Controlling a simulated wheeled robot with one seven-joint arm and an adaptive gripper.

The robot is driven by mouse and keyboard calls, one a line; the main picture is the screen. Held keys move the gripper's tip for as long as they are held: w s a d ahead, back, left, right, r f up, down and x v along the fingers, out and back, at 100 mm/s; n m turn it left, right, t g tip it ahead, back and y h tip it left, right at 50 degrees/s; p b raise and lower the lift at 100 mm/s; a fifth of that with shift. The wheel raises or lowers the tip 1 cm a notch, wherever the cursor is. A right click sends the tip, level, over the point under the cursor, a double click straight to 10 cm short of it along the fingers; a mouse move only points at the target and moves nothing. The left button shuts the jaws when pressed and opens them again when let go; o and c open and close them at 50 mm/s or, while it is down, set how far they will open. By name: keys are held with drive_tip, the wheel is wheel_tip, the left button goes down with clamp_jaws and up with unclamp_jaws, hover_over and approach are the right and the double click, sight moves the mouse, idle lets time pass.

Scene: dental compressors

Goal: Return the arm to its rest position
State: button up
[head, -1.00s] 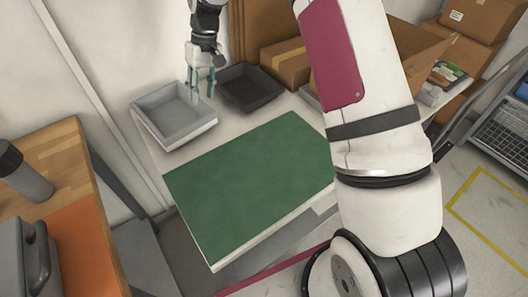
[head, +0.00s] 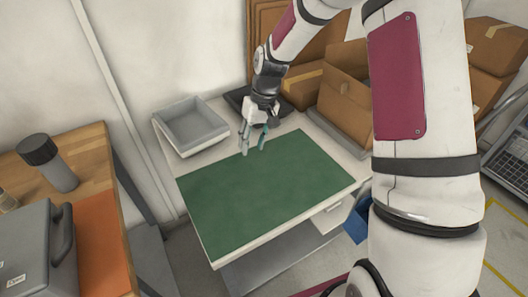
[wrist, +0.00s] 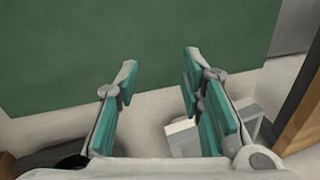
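My gripper (head: 254,141) hangs above the back edge of the green mat (head: 262,192) in the head view, with its fingers pointing down. In the wrist view my gripper (wrist: 160,80) has its two teal-padded fingers spread apart with nothing between them. The green mat (wrist: 130,35) fills the far part of that view. My arm comes down from the upper right in the head view and is bent towards the table.
A grey tray (head: 193,127) stands at the table's back left; a black tray (head: 240,98) is partly hidden behind my gripper. Cardboard boxes (head: 345,105) stand at the back right. A wooden bench (head: 90,155) with a grey case (head: 30,250) is at left. The mat is bare.

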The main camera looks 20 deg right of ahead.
drive_tip(key=shift+m, duration=0.4)
drive_tip(key=shift+s+d+f, duration=0.15)
drive_tip(key=shift+s+d, duration=0.15)
drive_tip(key=shift+s, duration=0.35)
drive_tip(key=shift+s+d+f, duration=0.15)
drive_tip(key=shift+s+d, duration=0.1)
drive_tip(key=shift+s, duration=0.45)
drive_tip(key=shift+s+d+f, duration=0.15)
drive_tip(key=shift+s+d, duration=0.15)
drive_tip(key=shift+s, duration=0.35)
drive_tip(key=s+d+r+t+h, duration=0.1)
drive_tip(key=s+r, duration=0.4)
drive_tip(key=r, duration=0.4)
drive_tip(key=s+r+t+h, duration=0.1)
drive_tip(key=s+r+h, duration=0.1)
drive_tip(key=s+r, duration=0.55)
drive_tip(key=s+r+t, duration=0.1)
drive_tip(key=s+r, duration=0.3)
drive_tip(key=s, duration=0.3)
drive_tip(key=s+r+t+p, duration=0.1)
drive_tip(key=s+r, duration=0.4)
drive_tip(key=s, duration=0.2)
drive_tip(key=shift+s, duration=0.3)
drive_tip(key=shift+d, duration=0.1)
